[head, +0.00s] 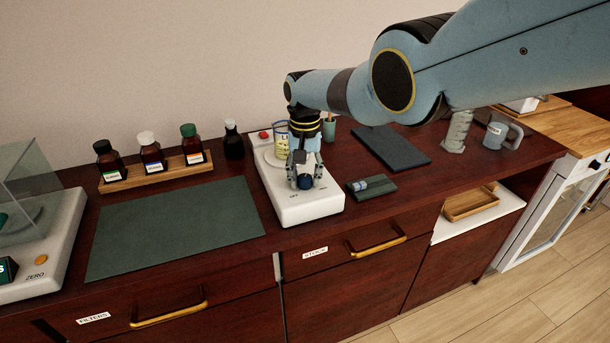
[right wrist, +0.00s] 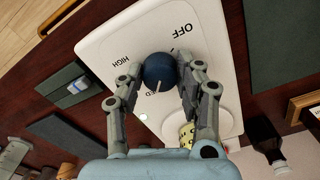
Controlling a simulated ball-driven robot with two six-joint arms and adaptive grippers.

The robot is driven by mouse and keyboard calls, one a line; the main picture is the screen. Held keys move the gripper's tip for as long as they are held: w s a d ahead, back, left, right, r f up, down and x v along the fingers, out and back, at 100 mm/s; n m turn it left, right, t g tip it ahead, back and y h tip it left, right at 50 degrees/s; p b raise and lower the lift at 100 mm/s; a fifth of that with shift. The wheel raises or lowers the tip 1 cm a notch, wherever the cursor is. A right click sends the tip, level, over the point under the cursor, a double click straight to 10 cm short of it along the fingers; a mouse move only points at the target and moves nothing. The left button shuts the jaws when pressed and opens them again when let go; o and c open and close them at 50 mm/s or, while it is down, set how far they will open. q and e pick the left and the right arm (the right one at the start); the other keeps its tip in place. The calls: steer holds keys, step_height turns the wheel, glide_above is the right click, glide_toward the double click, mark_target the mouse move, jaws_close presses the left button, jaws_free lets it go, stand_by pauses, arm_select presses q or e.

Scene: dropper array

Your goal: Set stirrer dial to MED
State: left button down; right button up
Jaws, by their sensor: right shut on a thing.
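The white stirrer (head: 312,210) stands on the counter. A beaker with a yellow label (head: 281,142) is on its round plate. The stirrer dial (right wrist: 160,70) is a dark blue round knob on the front; it also shows in the head view (head: 305,182). My right gripper (right wrist: 160,76) points down over the stirrer and is shut on the dial, one finger at each side. In the right wrist view the dial's white pointer line is toward the partly covered label ending in "ED". OFF and HIGH are readable around the dial. My left gripper is out of view.
A dark green mat (head: 175,226) lies left of the stirrer. Brown bottles stand on a wooden rack (head: 157,175) behind it, and a dark bottle (head: 233,142) stands alone.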

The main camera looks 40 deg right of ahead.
mark_target(305, 177)
steer(key=o, duration=1.2)
steer(key=shift+c, duration=0.2)
steer(key=shift+w+r, duration=0.1)
steer(key=shift+r, duration=0.3)
step_height(305, 177, up, 11)
steer(key=shift+r, duration=0.1)
